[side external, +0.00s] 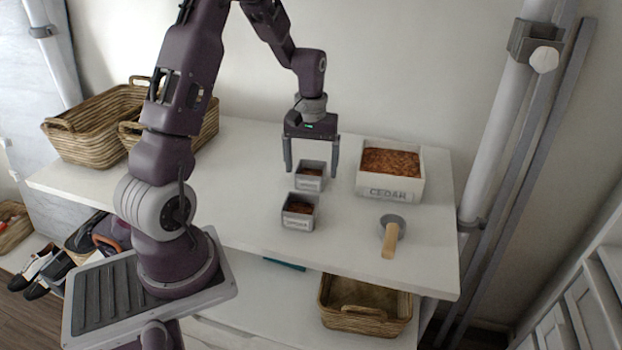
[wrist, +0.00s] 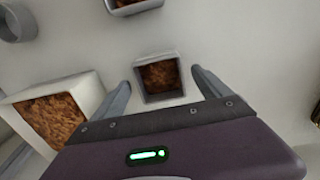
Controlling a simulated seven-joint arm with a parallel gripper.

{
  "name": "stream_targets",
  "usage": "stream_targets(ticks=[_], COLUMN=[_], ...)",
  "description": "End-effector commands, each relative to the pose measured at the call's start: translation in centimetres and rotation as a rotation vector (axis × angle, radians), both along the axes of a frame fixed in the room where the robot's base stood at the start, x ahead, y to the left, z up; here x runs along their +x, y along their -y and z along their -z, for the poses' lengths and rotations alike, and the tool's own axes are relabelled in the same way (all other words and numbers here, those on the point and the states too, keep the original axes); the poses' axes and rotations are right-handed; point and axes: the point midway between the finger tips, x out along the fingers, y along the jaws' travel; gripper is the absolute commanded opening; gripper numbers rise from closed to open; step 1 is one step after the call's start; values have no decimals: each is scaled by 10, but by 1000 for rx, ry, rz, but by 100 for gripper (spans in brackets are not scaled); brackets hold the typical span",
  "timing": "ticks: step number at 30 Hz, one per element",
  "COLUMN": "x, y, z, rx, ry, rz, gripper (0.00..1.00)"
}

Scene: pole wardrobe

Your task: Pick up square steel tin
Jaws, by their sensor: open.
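Two small square steel tins with brown filling stand on the white shelf. The rear tin (side external: 310,176) is under my gripper (side external: 311,172); in the wrist view this tin (wrist: 160,78) lies between the two fingers (wrist: 163,84). The fingers are spread apart, one on each side of it, with gaps and no clear contact. The front tin (side external: 300,212) stands nearer the shelf's front edge with a small label on its face; part of it shows at the top of the wrist view (wrist: 135,5). How far the fingertips are above the shelf is hard to tell.
A white box (side external: 390,188) marked CEDAR, filled with brown chips, stands right of the tins. A grey scoop with a wooden handle (side external: 389,240) lies in front of it. Wicker baskets (side external: 90,125) stand at the left. The white shelf (side external: 345,245) is clear near its front edge.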

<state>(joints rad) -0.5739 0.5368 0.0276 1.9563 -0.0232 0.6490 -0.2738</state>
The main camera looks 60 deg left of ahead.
Motion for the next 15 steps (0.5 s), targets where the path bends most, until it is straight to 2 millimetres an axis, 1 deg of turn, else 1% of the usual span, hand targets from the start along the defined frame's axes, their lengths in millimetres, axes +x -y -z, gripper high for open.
stream_targets(ticks=[1,3,9,10,14,15], x=[-1,-1,0,0,0,0], y=[0,0,0,0,0,0], z=[8,14,15,15,15,15], rx=[-2,-2,1,1,0,1], ry=[-4,-3,1,1,0,1], rz=[-1,0,1,1,1,1], gripper=[87,87,87,85,60,52])
